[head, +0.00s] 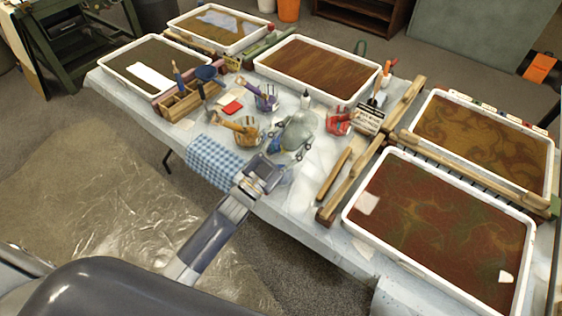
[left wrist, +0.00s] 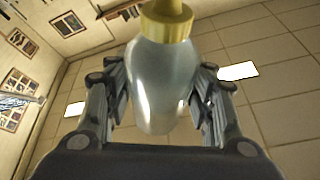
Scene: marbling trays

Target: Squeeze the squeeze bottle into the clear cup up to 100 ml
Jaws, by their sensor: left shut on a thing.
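My left gripper (head: 287,148) is shut on the squeeze bottle, over the front middle of the table. The squeeze bottle (head: 298,127) is a pale translucent body in the head view, where its cap does not show. In the left wrist view the bottle (left wrist: 160,85) sits between both fingers (left wrist: 160,105), with its yellow cap (left wrist: 166,22) at the picture's top and the ceiling behind. It appears turned cap-down. I cannot make out the clear cup apart from the bottle and gripper, nor any fill level. My right gripper is not in view.
Jars with brushes stand close by: one yellow (head: 248,136), one purple (head: 267,101), one red (head: 338,123). A small white bottle (head: 306,100) stands behind. Marbling trays (head: 349,218) line the table. A blue checked cloth (head: 214,160) hangs at the front edge.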

